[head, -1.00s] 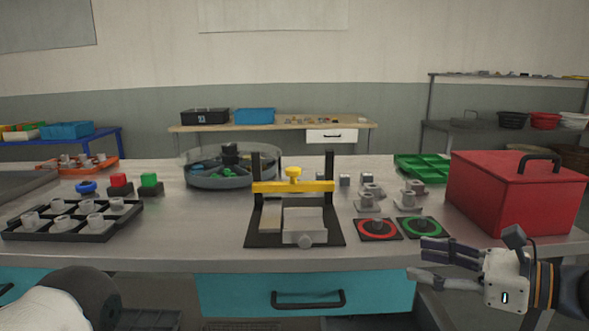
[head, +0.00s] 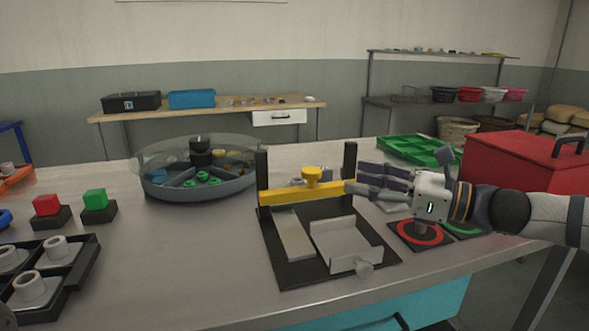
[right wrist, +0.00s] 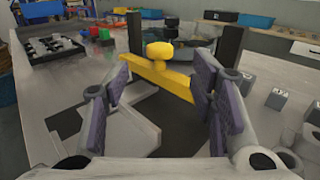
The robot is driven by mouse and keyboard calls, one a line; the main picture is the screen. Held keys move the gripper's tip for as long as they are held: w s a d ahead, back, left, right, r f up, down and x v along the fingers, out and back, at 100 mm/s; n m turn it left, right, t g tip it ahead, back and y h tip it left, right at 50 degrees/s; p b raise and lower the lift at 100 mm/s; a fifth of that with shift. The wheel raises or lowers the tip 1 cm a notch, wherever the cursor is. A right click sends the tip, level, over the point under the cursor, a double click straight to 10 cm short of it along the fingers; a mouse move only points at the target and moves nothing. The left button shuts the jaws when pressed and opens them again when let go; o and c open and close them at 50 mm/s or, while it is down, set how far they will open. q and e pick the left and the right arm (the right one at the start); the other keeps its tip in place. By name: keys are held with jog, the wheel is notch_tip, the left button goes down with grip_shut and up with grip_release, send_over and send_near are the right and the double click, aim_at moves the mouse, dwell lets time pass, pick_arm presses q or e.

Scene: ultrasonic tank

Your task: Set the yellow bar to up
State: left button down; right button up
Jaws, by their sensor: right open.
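The yellow bar (head: 284,193) spans two black uprights on a black base plate (head: 282,277). A yellow knob (head: 311,175) sits on top of it. The bar is low, with the uprights rising above it. My right gripper (head: 352,189) is open at the bar's right end in the head view. In the right wrist view the yellow bar (right wrist: 158,77) and its knob (right wrist: 160,52) show ahead, between the open fingers (right wrist: 162,95). I cannot tell whether a finger touches the bar. My left gripper is not in view.
A grey sliding block (head: 345,243) lies on the base plate in front of the bar. A round divided tray (head: 155,190) stands behind left. Red and green ring pads (head: 420,233) are under my right arm, and a red box (head: 530,160) is right.

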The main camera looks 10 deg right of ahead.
aim_at(312, 169)
jog(key=x, duration=0.3)
jog(key=b+x, duration=0.1)
jog(key=x, duration=0.5)
jog(key=shift+w+a+f+b, duration=0.15)
jog(key=shift+f+b, duration=0.2)
jog(key=shift+f, duration=0.05)
jog(key=shift+w+a+r, duration=0.2)
jog(key=shift+w+a, duration=0.2)
jog(key=shift+a, duration=0.05)
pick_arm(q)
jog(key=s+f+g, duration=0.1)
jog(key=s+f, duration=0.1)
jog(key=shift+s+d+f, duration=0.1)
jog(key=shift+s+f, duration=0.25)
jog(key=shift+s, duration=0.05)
pick_arm(e)
grip_shut()
